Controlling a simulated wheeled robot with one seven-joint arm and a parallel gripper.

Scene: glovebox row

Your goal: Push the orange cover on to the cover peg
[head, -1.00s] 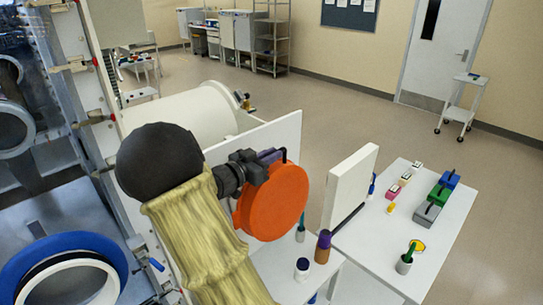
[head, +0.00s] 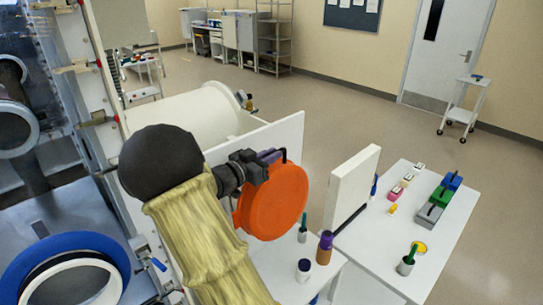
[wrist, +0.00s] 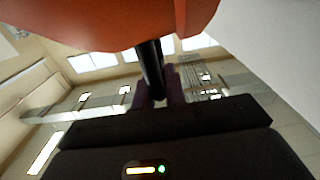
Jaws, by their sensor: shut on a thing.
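The orange cover (head: 272,205) is a round thick disc, held upright in front of a white panel in the head view. In the wrist view its orange underside or face (wrist: 100,22) fills the top. My gripper (head: 271,156) is at the cover's upper edge, its purple fingers shut on the cover's dark handle (wrist: 151,68). The fingers also show in the wrist view (wrist: 157,92). I cannot make out the cover peg; the cover and my arm may hide it. Whether the cover touches the white panel cannot be told.
The white panel (head: 286,131) stands behind the cover, beside a white cylinder (head: 190,110). A white upright board (head: 350,185) stands to the right. Bottles (head: 325,247) stand on a low white shelf below. A white table (head: 440,235) at right holds coloured blocks. Open floor lies beyond.

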